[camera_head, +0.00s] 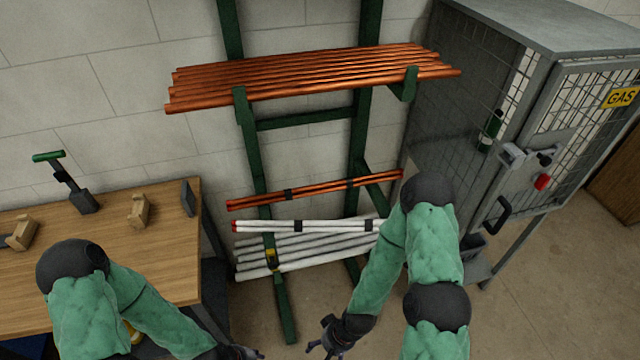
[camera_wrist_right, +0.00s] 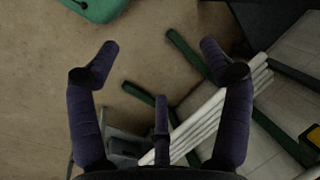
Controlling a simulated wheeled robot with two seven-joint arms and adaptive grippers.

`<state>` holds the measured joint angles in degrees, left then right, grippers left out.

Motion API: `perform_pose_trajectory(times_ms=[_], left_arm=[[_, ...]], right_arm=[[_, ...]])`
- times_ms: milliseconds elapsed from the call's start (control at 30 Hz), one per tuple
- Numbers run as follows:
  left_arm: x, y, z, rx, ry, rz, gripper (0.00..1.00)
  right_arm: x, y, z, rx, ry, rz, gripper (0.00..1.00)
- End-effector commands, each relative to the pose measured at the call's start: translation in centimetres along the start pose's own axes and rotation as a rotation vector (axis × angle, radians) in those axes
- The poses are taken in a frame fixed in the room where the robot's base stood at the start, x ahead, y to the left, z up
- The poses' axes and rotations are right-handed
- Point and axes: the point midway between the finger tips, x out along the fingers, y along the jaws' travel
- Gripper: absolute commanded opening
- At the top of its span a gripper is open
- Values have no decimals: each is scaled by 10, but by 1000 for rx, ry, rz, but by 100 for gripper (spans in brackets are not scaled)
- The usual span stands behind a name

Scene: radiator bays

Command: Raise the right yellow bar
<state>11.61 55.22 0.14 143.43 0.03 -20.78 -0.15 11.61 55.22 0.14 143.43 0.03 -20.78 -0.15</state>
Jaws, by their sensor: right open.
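No second yellow bar shows in the head view; my right arm covers part of the rack's right side. A yellow and black piece (camera_wrist_right: 312,137) also shows at the right edge of the right wrist view; I cannot tell which one it is. My right gripper (camera_head: 325,348) is open and empty, low in front of the rack; its spread fingers (camera_wrist_right: 160,52) show over the floor. My left gripper (camera_head: 242,353) is at the bottom edge, partly cut off.
Copper pipes (camera_head: 310,75) lie on the upper rack arms. Bundled copper pipes (camera_head: 315,190) and white pipes (camera_head: 300,255) lie lower down. A wooden bench (camera_head: 110,240) with tools stands left. A grey mesh gas cage (camera_head: 455,110) stands close on the right.

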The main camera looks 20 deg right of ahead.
Motion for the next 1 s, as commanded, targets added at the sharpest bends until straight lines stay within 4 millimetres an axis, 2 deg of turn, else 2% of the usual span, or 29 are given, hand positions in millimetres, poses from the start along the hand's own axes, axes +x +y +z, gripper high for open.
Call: perform_pose_trajectory(times_ms=[367, 500, 667, 767, 833, 1000], left_arm=[[0, 0, 0, 0, 0, 0, 44], [0, 0, 0, 0, 0, 0, 44], [1, 0, 0, 0, 0, 0, 44], [5, -2, 0, 0, 0, 0, 44], [10, -4, 0, 0, 0, 0, 44], [24, -8, -1, 0, 0, 0, 44]], right_arm=[[0, 0, 0, 0, 0, 0, 80], [0, 0, 0, 0, 0, 0, 44], [1, 4, -1, 34, -6, 4, 44], [7, 20, 0, 191, -45, 22, 44], [13, 38, 1, 400, -95, 38, 44], [24, 76, 5, 1106, -279, 40, 44]])
